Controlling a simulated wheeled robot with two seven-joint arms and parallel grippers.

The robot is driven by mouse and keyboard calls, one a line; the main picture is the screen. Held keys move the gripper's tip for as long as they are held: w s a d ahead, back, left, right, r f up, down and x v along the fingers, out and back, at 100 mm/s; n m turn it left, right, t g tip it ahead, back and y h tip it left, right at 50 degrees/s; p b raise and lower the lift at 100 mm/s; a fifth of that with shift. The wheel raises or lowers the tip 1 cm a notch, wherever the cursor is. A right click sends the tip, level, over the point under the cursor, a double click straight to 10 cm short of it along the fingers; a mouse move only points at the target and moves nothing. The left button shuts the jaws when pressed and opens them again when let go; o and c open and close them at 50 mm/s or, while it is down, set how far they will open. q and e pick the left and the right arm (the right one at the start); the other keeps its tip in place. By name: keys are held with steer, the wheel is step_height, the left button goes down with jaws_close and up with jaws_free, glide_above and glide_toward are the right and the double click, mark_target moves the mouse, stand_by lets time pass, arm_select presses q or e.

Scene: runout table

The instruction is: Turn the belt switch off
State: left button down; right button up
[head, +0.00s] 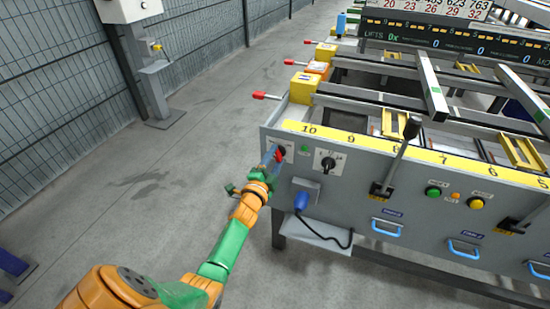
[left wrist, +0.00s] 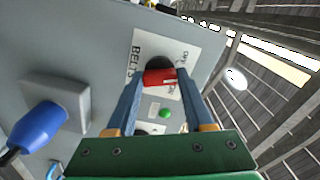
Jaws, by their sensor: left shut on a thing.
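The belt switch is a red handle on a dark round base, on a white plate marked BELTS (left wrist: 139,48). In the left wrist view the red handle (left wrist: 159,78) sits between the two blue fingers of my left gripper (left wrist: 160,84). The fingers are closed on it from both sides. The handle lies across the plate; the small ON/OFF lettering is only partly readable. In the head view my left gripper (head: 274,156) is at the left end of the grey front panel (head: 350,195), with a bit of red showing at its tips. My right gripper is not in view.
A black rotary selector (head: 328,163) is right of the switch. A blue plug (head: 301,201) with a black cable is below. A black lever (head: 398,155), green button (head: 433,191) and blue handles lie further right.

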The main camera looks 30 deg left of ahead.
arm_select(q)
steer(key=shift+n+p, duration=0.3)
steer(key=shift+n, duration=2)
steer(key=shift+c, duration=1.4)
jaws_free()
steer(key=p+v, duration=0.2)
steer(key=v, duration=0.5)
steer(key=shift+s, duration=0.1)
